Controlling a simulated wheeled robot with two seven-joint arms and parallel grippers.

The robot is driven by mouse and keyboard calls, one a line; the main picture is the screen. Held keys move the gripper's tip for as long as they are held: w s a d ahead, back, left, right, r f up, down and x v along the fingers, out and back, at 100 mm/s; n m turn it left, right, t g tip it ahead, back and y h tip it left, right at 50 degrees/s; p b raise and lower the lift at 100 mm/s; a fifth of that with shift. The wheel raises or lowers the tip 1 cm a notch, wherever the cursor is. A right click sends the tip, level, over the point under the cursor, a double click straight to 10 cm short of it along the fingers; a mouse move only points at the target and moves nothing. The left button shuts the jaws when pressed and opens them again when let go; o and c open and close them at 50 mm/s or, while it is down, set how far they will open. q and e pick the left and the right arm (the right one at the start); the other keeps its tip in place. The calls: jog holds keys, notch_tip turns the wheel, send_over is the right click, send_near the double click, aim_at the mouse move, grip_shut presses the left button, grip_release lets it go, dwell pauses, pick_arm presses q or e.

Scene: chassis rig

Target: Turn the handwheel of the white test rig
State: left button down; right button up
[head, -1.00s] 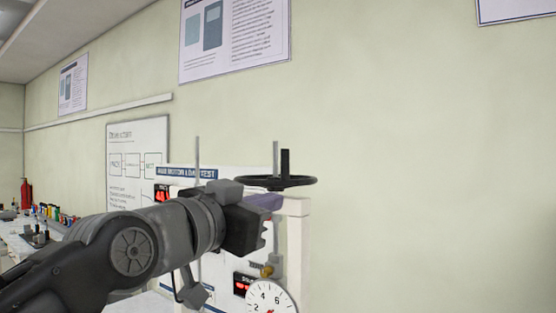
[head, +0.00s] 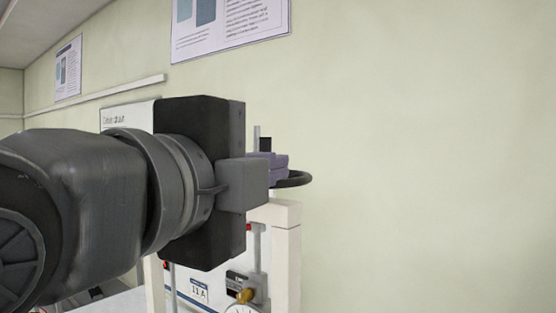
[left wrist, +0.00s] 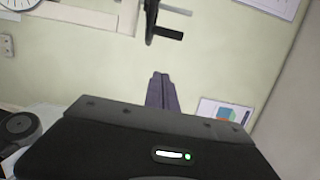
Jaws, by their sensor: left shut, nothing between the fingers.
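The black handwheel (head: 296,180) sits at the top of the white test rig (head: 284,213). In the head view my left arm hides most of it; part of the rim and the upright handle (head: 265,144) show. My left gripper (head: 283,163) is shut and empty, its purple-grey fingers overlapping the wheel in that view. In the left wrist view the shut fingers (left wrist: 161,78) point up toward the handwheel (left wrist: 150,20) and its handle (left wrist: 168,33), with bare wall visible between. The fingers look apart from the wheel there. My right gripper is not in view.
A brass valve (head: 245,295) and small displays are on the rig's front panel, with a gauge (head: 243,309) below. The gauge (left wrist: 18,4) also shows in the left wrist view. Posters (head: 232,25) hang on the wall. The space right of the rig looks clear.

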pick_arm(q)
jog(key=shift+w, duration=0.3)
jog(key=shift+d, duration=0.1)
jog(key=w+p, duration=0.5)
jog(key=w, duration=0.4)
jog(key=shift+w, duration=0.15)
jog(key=shift+f, duration=0.1)
dwell(0.5)
